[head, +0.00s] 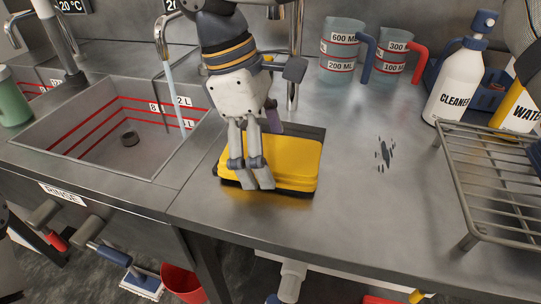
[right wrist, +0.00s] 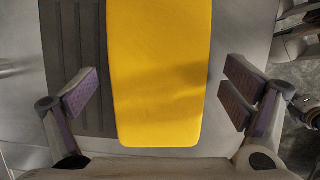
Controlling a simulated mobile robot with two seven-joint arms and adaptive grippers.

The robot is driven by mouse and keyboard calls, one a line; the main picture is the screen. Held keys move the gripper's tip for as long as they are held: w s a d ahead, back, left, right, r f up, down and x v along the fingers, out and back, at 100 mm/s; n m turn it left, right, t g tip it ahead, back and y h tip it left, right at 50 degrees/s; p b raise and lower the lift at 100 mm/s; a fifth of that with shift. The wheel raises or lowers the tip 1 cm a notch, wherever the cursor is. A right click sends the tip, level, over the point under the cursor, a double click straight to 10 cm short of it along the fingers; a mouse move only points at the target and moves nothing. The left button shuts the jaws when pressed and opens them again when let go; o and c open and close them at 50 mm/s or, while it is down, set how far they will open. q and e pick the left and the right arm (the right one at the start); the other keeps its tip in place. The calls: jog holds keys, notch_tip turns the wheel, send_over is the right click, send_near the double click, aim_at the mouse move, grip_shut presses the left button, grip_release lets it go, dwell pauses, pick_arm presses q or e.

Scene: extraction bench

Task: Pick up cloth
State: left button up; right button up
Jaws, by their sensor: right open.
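The yellow folded cloth (head: 297,166) lies on a dark ribbed mat (head: 313,132) on the steel bench, right of the sink. In the right wrist view the cloth (right wrist: 160,75) runs down the middle, with the mat's ribbed part (right wrist: 75,60) showing on its left. My right gripper (head: 254,176) points down over the cloth and hides part of it. My left gripper is not in view.
A sink (head: 95,150) with a running tap (head: 163,40) is at the left. Two measuring jugs (head: 340,52) (head: 394,58) stand behind. A cleaner bottle (head: 457,85) and a wire rack (head: 490,190) are at the right. The bench between mat and rack is clear except for a dark stain (head: 384,152).

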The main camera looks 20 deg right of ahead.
jog(key=c, duration=1.3)
jog(key=shift+o, duration=0.2)
notch_tip(320, 180, up, 3)
jog(key=shift+f, duration=0.1)
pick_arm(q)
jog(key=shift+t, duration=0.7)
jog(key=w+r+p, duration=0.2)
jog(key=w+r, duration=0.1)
pick_arm(e)
jog(key=s+a+r, duration=0.7)
jog(key=s+r, duration=0.3)
jog(key=s, duration=0.1)
jog(key=shift+s+a, duration=0.3)
jog(key=shift+a, duration=0.05)
